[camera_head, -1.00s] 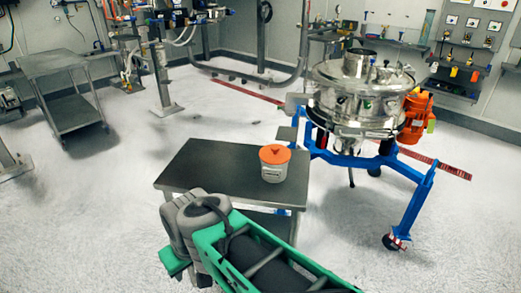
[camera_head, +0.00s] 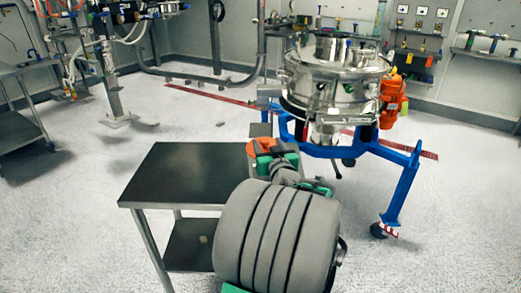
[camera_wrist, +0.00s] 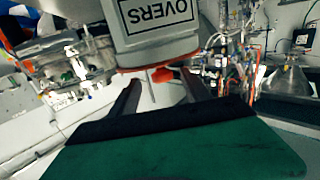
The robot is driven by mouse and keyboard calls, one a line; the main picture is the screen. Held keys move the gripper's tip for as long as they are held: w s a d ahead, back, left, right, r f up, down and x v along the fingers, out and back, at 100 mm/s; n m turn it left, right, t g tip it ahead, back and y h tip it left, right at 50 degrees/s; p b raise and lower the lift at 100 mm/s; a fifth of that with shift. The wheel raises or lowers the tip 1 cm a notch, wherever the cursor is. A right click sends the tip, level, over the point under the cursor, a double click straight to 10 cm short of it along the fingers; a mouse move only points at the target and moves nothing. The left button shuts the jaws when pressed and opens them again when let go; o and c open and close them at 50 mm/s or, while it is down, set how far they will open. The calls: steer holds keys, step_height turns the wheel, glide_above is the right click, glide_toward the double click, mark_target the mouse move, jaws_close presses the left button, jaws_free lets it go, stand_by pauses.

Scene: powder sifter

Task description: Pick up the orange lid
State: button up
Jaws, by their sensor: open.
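The orange lid (camera_head: 257,148) sits on the white container at the right end of the dark-topped table (camera_head: 170,180). My arm hides much of both in the head view. In the wrist view, which is upside down, the container (camera_wrist: 165,28) carries an inverted "OVERS" label, and the lid (camera_wrist: 134,70) shows as a thin orange rim with a knob-like orange part. My gripper (camera_wrist: 158,84) is open, its two dark fingers apart with the lid close to their tips. I cannot tell whether either finger touches the lid.
A steel sifter (camera_head: 335,75) on a blue wheeled frame (camera_head: 392,200) stands close behind and right of the table. An orange motor (camera_head: 391,100) is on its right side. Another steel table (camera_head: 25,130) is at far left. The left part of the near tabletop is bare.

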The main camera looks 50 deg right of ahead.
steer(key=p+x, duration=0.1)
steer(key=x, duration=0.5)
steer(key=shift+w+a+r, duration=0.1)
steer(key=shift+w+r, duration=0.1)
steer(key=shift+c, duration=0.6)
jaws_close()
